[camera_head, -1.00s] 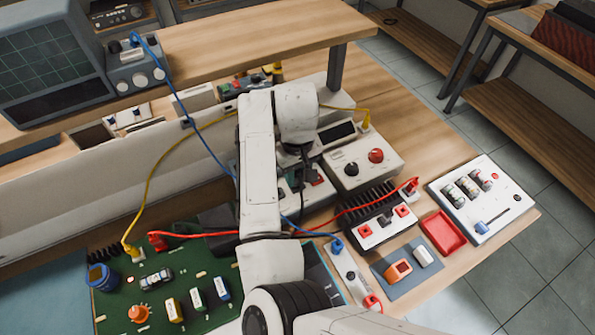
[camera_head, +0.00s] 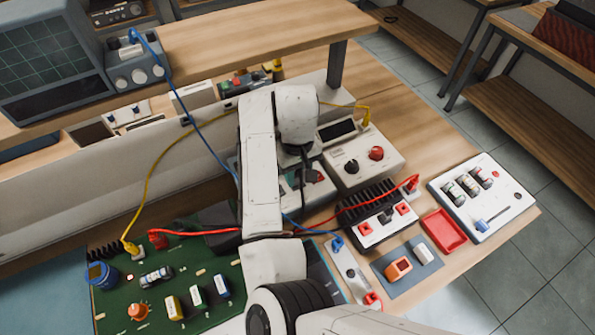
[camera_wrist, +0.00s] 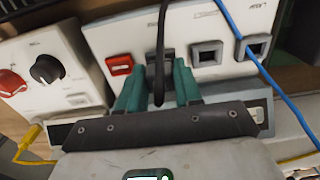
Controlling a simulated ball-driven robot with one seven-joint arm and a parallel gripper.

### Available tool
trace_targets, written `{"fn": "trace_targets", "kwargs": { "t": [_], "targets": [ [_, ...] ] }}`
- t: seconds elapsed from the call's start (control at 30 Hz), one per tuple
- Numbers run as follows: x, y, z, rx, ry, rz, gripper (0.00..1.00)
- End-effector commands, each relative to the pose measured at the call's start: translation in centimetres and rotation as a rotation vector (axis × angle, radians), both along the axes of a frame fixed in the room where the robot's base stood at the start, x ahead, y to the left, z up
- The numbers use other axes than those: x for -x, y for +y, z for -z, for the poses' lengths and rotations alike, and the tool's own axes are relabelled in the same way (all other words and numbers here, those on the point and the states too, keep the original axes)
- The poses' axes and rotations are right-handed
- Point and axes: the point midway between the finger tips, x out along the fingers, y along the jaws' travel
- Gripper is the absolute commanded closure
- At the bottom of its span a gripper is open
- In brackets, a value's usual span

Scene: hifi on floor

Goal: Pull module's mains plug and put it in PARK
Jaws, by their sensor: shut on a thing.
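In the wrist view, my gripper (camera_wrist: 158,78) has its teal fingers shut on a dark plug (camera_wrist: 160,59), with a thick black cord running up from it. The plug is at a white socket panel (camera_wrist: 128,33); I cannot tell whether it is seated or just clear. The panel labels, including any PARK mark, are unreadable. In the head view, the socket panel (camera_head: 311,198) is partly hidden by my arm.
A knobbed supply box (camera_head: 372,167) stands beside the panel, with a finned module (camera_head: 374,228) in front of it. A red tray (camera_head: 443,231) and a white fuse board (camera_head: 482,198) are at right. Blue (camera_wrist: 270,78), yellow and red cables run nearby.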

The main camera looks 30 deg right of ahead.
Motion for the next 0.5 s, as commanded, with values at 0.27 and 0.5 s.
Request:
{"fn": "trace_targets", "kwargs": {
  "t": [0.27,0.5],
  "targets": [
    [0.01,0.0,-0.01,0.0,0.0,0.0,0.65],
    [0.01,0.0,-0.01,0.0,0.0,0.0,0.42]
  ]
}}
